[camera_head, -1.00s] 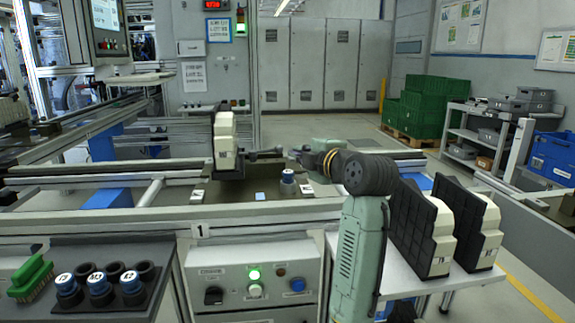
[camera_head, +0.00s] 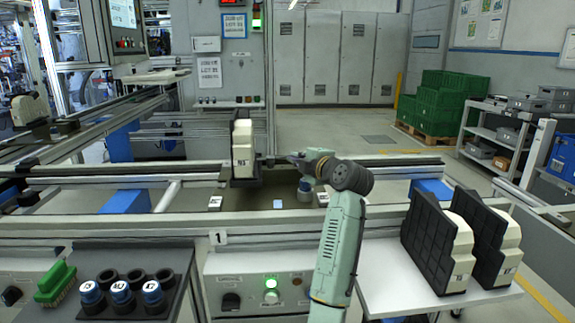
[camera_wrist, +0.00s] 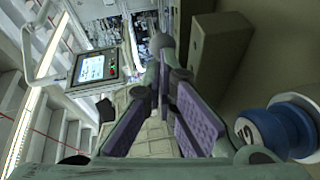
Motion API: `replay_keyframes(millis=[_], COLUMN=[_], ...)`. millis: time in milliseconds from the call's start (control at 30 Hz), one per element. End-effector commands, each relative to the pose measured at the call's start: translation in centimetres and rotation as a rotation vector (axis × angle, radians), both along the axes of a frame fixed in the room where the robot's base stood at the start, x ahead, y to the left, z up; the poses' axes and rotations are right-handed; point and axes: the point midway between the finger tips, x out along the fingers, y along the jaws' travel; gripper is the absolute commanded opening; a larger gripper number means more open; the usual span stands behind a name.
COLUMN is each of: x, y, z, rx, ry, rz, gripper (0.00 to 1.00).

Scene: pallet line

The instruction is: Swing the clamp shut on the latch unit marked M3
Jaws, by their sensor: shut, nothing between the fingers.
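The latch unit (camera_head: 243,142) is a cream block with dark parts at its base, upright on the line's dark plate; its small label appears to read M3. My gripper (camera_head: 270,160) reaches in from the right, with its tip close beside the unit's right side. Whether it touches is unclear. A tan block (camera_wrist: 217,48) and a grey rounded end (camera_wrist: 166,46) lie just past the tips. I cannot make out the clamp arm clearly or tell its angle.
A blue-capped cylinder (camera_head: 305,187) stands right of the unit, under my arm; it is close in the wrist view (camera_wrist: 270,130). Two black-and-cream units (camera_head: 436,245) stand on the white table (camera_head: 385,290). Capped cylinders (camera_head: 122,292) and a green brush (camera_head: 55,283) are front left.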

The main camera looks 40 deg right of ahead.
Motion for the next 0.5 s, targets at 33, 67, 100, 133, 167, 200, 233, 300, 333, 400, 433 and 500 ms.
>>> replay_keyframes(millis=[33, 67, 100, 133, 167, 200, 233, 300, 333, 400, 433, 500], x=[-0.3, -0.4, -0.5, -0.6, -0.7, -0.6, -0.7, -1.0, -1.5, -2.2, -2.4, -3.6], y=[0.8, 1.2, 1.8, 2.2, 2.5, 3.0, 3.3, 3.8, 4.2, 5.4, 5.9, 6.8], z=[0.8, 0.8, 0.8, 0.8, 0.8, 0.6, 0.6, 0.3, -0.1, 0.2, 0.3, 0.6], rx=[0.000, 0.000, 0.001, 0.001, 0.001, 0.000, -0.002, -0.002, -0.005, -0.005, -0.005, -0.004], ry=[-0.001, -0.002, -0.002, -0.001, -0.001, 0.001, 0.002, -0.002, -0.004, -0.005, -0.004, -0.006], rz=[0.001, 0.002, -0.003, -0.010, -0.019, -0.053, -0.078, -0.132, -0.129, -0.128, -0.128, -0.129], gripper=[0.00, 0.00, 0.00, 0.00, 0.00, 0.00, 0.00, 0.00, 0.00, 0.00, 0.00, 0.00])
